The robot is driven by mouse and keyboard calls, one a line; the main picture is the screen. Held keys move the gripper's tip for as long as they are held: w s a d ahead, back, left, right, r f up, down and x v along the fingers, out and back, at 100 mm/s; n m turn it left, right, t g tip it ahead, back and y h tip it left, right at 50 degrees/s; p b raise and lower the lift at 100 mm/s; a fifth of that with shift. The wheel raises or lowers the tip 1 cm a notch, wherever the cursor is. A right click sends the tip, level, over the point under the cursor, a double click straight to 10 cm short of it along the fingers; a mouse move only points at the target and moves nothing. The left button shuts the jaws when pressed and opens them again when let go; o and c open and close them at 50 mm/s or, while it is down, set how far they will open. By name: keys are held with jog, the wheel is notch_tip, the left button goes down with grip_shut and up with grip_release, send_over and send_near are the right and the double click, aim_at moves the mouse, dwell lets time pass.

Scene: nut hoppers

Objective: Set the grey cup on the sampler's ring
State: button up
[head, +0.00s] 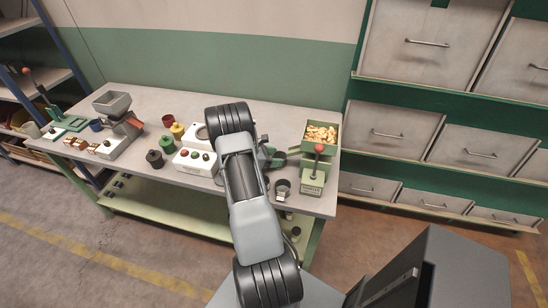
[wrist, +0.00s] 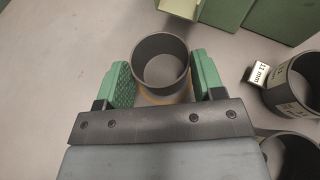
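The grey cup (wrist: 160,68) is upright between the two green finger pads of my gripper (wrist: 162,80) in the wrist view. The pads sit against its left and right sides with no clear gap, so my gripper looks shut on it. A tan-orange band shows low on its near side. I cannot tell whether its base touches the bench. In the head view my arm mostly hides the cup and gripper. The green sampler (head: 312,182), with a red knob and a box of nuts (head: 321,134), stands at the right end of the bench. Its ring is not clearly seen.
Dark labelled cups (wrist: 298,84) stand right of my gripper in the wrist view, beside a small 11 mm tag (wrist: 258,74). A white button box (head: 196,163), coloured pots and a grey hopper machine (head: 118,125) occupy the bench (head: 240,106) to the left.

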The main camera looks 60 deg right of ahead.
jog(key=o, duration=0.4)
jog(key=shift+o, duration=0.2)
jog(key=shift+r, duration=0.1)
jog(key=b+v, duration=0.1)
jog(key=v, duration=1.1)
jog(key=s+a+r+m+t+y, duration=0.2)
jog(key=a+r+m+t+y, duration=0.1)
jog(key=a, duration=0.8)
jog(key=s+a+r+m+t+y, duration=0.3)
jog(key=a+r, duration=0.4)
jog(key=a, duration=0.5)
jog(key=s+a+r+m+t+y, duration=0.2)
jog(key=a+r+m+t+y, duration=0.2)
jog(key=a, duration=0.7)
jog(key=shift+s+a+r+t, duration=0.2)
jog(key=shift+s+r+t, duration=0.15)
jog(key=shift+r+t, duration=0.7)
jog(key=shift+f, duration=0.15)
